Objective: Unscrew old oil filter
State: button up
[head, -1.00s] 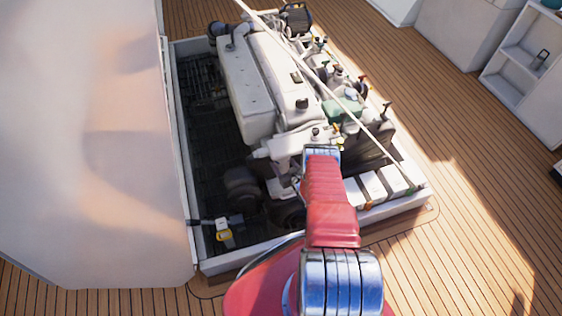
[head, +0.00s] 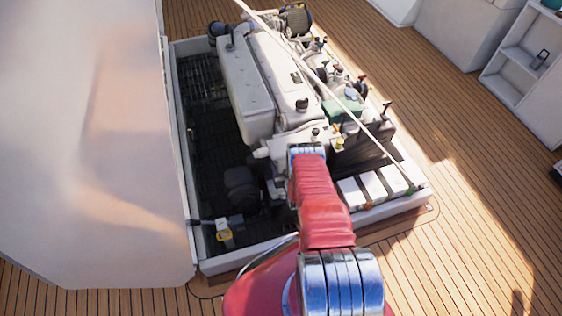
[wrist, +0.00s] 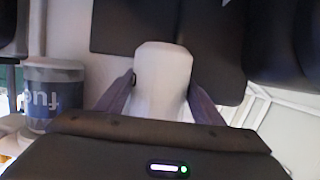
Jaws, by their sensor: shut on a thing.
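The old oil filter (wrist: 162,75) is a pale, smooth canister with a rounded end, in the middle of the wrist view. My gripper (wrist: 161,88) has its two purple fingers on either side of it, shut on it. Whether the filter is still threaded on its mount cannot be seen. In the head view my red arm reaches over the front of the engine (head: 248,95). There the arm hides my gripper and the filter.
Dark blocks (wrist: 210,45) lie beyond the filter. The hatch rim (head: 240,262) surrounds the engine, with white boxes (head: 372,185) at right. A thin white rod (head: 330,92) crosses above.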

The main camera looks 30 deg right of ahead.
jog(key=shift+w+a+m+h, duration=0.15)
jog(key=shift+a+m+h, duration=0.05)
jog(key=shift+m+h, duration=0.35)
jog(key=shift+r+m+g+h, duration=0.1)
jog(key=shift+m+g+h, duration=0.7)
jog(key=shift+m+h, duration=0.35)
jog(key=o, duration=1)
jog(key=shift+c, duration=0.2)
jog(key=o, duration=0.4)
jog(key=shift+d, duration=0.1)
jog(key=shift+o, duration=0.2)
jog(key=shift+s+d+n+y, duration=0.1)
jog(key=shift+s+n+y, duration=0.1)
jog(key=shift+n+y, duration=0.25)
jog(key=shift+n+t+y, duration=0.45)
jog(key=shift+n+t, duration=0.05)
jog(key=shift+n, duration=0.05)
